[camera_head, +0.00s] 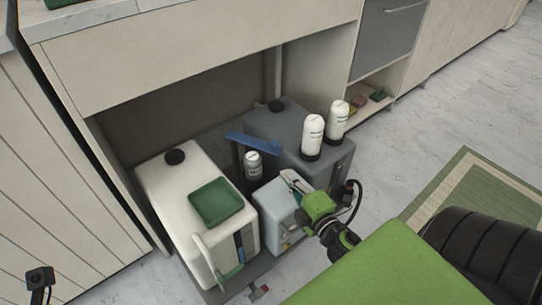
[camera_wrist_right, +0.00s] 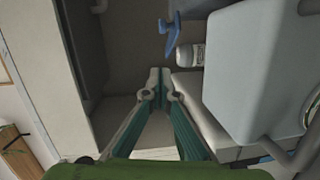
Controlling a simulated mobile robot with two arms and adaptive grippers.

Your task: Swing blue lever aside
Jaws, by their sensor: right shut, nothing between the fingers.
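The blue lever (camera_head: 255,141) is a flat blue bar lying across the top of a dark post, between the white tank and the dark grey tank under the counter. In the right wrist view part of the blue lever (camera_wrist_right: 172,38) shows beyond my fingertips, near a white bottle. My right gripper (camera_head: 291,182) is over the light blue-grey box, in front of and to the right of the lever. Its teal fingers (camera_wrist_right: 160,82) meet at the tips, empty and apart from the lever. My left gripper is not in view.
The white tank (camera_head: 167,190) carries a green tray (camera_head: 215,202). A grey-capped bottle (camera_head: 252,166) stands close below the lever. Two white bottles (camera_head: 313,135) stand on the dark grey tank (camera_head: 284,125). The light blue-grey box (camera_head: 276,213) sits near my gripper. Counter panels enclose the recess.

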